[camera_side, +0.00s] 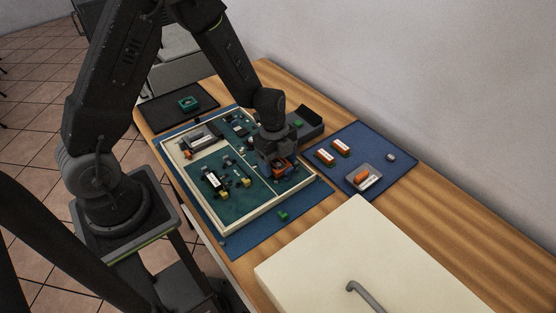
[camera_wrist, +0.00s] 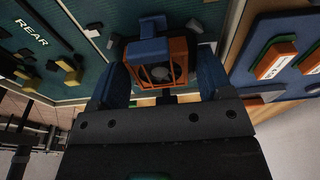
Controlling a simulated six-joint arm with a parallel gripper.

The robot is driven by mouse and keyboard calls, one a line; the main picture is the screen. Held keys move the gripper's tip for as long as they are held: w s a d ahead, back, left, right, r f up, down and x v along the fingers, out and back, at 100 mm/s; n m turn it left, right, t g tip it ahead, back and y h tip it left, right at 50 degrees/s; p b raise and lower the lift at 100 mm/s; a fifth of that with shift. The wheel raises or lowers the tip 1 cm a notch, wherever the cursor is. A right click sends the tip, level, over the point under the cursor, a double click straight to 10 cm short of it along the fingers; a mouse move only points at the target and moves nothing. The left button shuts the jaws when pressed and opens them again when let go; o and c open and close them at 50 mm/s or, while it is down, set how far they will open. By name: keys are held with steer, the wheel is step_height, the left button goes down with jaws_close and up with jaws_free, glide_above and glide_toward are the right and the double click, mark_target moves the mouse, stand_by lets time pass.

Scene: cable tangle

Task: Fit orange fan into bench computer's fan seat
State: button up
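The orange fan (camera_side: 279,164) is at my gripper, over the right part of the bench computer (camera_side: 214,180), a dark green board area in a cream frame. In the wrist view the fan (camera_wrist: 174,51) is a square orange frame with a dark round middle, lying between my gripper's two blue fingers (camera_wrist: 165,80). My gripper (camera_side: 280,169) appears shut on it, though contact at the right finger is in shadow. A blue block (camera_wrist: 153,27) stands just beyond the fan. The fan seat is not clearly visible; whether the fan touches the board cannot be told.
A blue mat (camera_side: 392,179) on the right holds orange-and-white modules (camera_side: 325,156) and a grey tray (camera_side: 378,185). A grey bin (camera_side: 312,122) stands behind my gripper. A small green piece (camera_side: 283,216) lies in front. A large cream box (camera_side: 360,250) fills the near right.

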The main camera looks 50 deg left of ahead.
steer(key=o, duration=0.4)
steer(key=shift+r, duration=0.1)
steer(key=r, duration=0.4)
steer(key=a+r, duration=0.1)
steer(key=r, duration=0.4)
steer(key=a+r, duration=0.1)
steer(key=r, duration=0.3)
steer(key=shift+r, duration=0.25)
steer(key=shift+r, duration=3)
steer(key=s+d+r+n+t, duration=0.1)
steer(key=s+r+n+t, duration=0.1)
steer(key=s+n, duration=0.3)
steer(key=s+r+n+t+y, duration=0.1)
steer(key=s+r+n, duration=0.2)
steer(key=s+n, duration=0.3)
steer(key=s+d+r+n+t, duration=0.1)
steer(key=s+r+n+t, duration=0.1)
steer(key=s+n, duration=0.4)
steer(key=shift+d+r+n+t+y, duration=0.3)
steer(key=shift+n+y, duration=0.1)
steer(key=shift+n, duration=0.1)
